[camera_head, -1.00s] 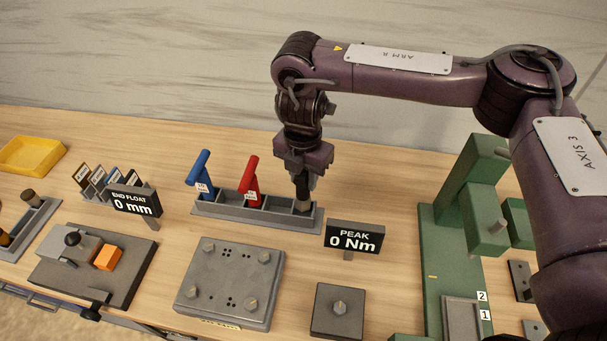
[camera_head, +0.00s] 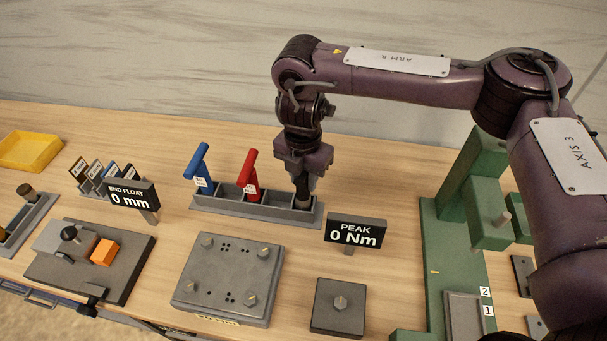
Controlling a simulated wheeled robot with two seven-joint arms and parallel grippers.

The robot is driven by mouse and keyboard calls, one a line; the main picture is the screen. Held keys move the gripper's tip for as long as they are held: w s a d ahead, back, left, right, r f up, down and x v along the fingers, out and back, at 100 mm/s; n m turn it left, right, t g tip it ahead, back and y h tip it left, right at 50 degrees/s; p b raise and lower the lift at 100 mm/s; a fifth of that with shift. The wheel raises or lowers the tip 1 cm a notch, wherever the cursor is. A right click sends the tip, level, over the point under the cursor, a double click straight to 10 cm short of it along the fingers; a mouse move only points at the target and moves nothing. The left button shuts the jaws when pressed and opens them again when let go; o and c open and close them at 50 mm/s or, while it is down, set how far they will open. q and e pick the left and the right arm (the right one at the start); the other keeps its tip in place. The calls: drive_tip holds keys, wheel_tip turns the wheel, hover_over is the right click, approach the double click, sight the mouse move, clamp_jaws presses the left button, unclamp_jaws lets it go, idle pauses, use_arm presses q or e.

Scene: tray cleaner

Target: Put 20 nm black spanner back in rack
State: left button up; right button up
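The spanner rack (camera_head: 228,208) is a long grey tray with compartments, standing on the bench behind the metal plate. A blue spanner (camera_head: 199,168) and a red spanner (camera_head: 247,173) stand in its left and middle parts, each with a white label. My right gripper (camera_head: 302,180) points straight down over the rack's right-hand compartment. It appears shut on a dark upright shaft, the black spanner (camera_head: 302,201), whose lower end is in or just above that compartment. The gripper hides the spanner's upper part and any label. My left gripper is out of view.
A PEAK 0 Nm sign (camera_head: 355,230) stands just in front of the rack's right end. A bolted metal plate (camera_head: 226,281), a small bolt block (camera_head: 338,307) and a green press (camera_head: 440,250) stand nearby. A yellow tray (camera_head: 30,151) is at far left.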

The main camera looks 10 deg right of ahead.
drive_tip(key=shift+f+b, duration=0.9)
drive_tip(key=shift+f, duration=0.6)
drive_tip(key=o, duration=1.2)
drive_tip(key=shift+c, duration=0.2)
wheel_tip(320, 180, up, 8)
drive_tip(key=shift+f, duration=0.1)
drive_tip(key=shift+s+a, duration=0.1)
